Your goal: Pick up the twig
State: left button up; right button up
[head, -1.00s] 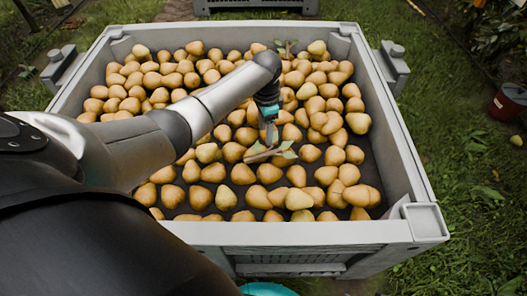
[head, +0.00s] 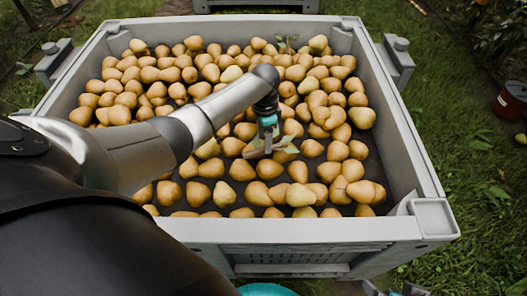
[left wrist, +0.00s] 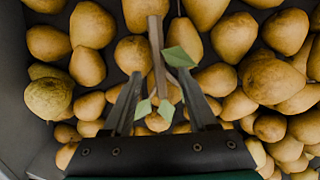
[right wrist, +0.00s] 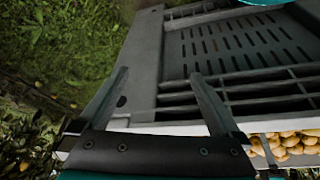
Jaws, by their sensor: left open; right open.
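The twig (head: 254,153) is a short brown stick with green leaves, lying on the pears inside the grey crate. In the left wrist view the twig (left wrist: 157,50) runs lengthwise between the two fingers, with a leaf at its side and more leaves near its lower end. My left gripper (head: 268,143) is open and points down right over the twig; its fingers partly hide the twig in the head view. In the left wrist view the left gripper (left wrist: 160,76) has a finger on each side of the stick, with gaps. My right gripper (right wrist: 158,75) is open and empty, outside the crate.
The grey crate (head: 300,229) holds many pears (head: 243,170) around the twig. Another leafy sprig (head: 288,42) lies near the back wall. A red pot (head: 510,100) stands on the grass at right. The crate's slatted side (right wrist: 235,45) is close to my right gripper.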

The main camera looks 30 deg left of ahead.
aim_at(256, 143)
pick_arm(q)
jog(key=shift+s+f+b, duration=0.15)
jog(key=shift+f+b, duration=0.3)
jog(key=shift+f, duration=0.3)
jog(key=shift+f+b, duration=0.35)
jog(key=shift+f, duration=0.5)
grip_shut()
pick_arm(e)
jog(key=r, duration=0.1)
jog(key=w+a+t, duration=0.1)
jog(key=r, duration=0.1)
jog(key=shift+w+a+r+t+y, duration=0.3)
jog(key=shift+a+r+t+y, duration=0.05)
jog(key=shift+t+y, duration=0.05)
